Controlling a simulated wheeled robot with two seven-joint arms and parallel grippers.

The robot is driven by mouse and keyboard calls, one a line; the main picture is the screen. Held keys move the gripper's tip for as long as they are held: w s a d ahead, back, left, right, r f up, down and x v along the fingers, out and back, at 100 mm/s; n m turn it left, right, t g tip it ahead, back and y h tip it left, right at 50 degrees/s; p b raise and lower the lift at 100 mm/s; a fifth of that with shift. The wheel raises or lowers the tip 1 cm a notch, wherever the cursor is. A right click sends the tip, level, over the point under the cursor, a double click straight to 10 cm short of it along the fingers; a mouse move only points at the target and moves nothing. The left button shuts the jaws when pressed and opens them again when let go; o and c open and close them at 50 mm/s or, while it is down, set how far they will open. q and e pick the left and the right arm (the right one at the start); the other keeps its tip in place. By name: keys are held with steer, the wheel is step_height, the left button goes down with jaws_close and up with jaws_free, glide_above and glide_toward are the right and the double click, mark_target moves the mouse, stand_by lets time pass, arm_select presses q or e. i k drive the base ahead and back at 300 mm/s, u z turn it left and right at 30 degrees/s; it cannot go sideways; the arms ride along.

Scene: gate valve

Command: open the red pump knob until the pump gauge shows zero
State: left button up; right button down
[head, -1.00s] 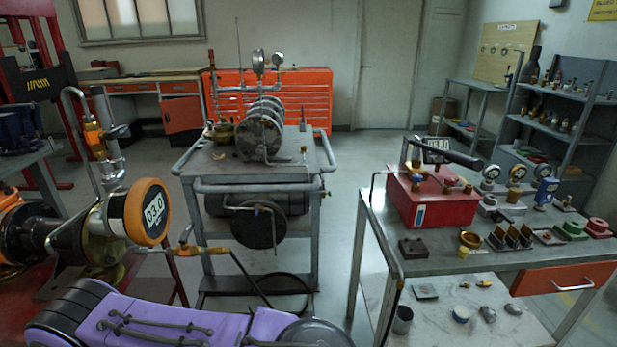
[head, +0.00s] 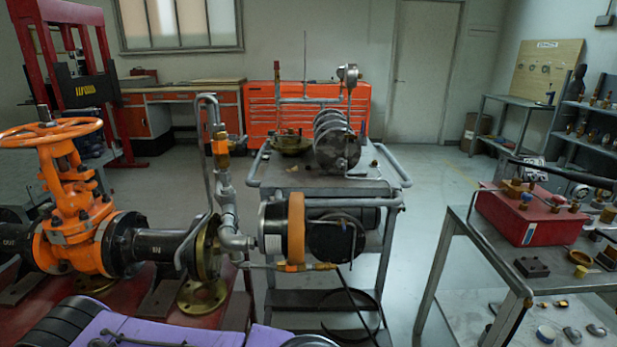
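The red pump box (head: 525,218) stands on the grey bench at the right, with brass fittings and a long dark handle (head: 575,174) on top. A purple arm link of mine (head: 165,330) crosses the bottom left. Neither gripper is in view.
An orange gate valve (head: 72,205) with a handwheel stands on the red stand at left. A grey cart (head: 325,182) with coiled equipment stands at centre. The grey bench (head: 462,222) holds small parts at right. Open floor (head: 420,195) lies between cart and bench.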

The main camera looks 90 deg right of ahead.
mark_target(557, 199)
steer(key=z, duration=0.05)
steer(key=i, duration=0.15)
steer(key=z, duration=4.3)
steer(key=i, duration=1)
steer(key=u, duration=0.05)
steer(key=k, duration=0.9)
steer(key=z, duration=0.4)
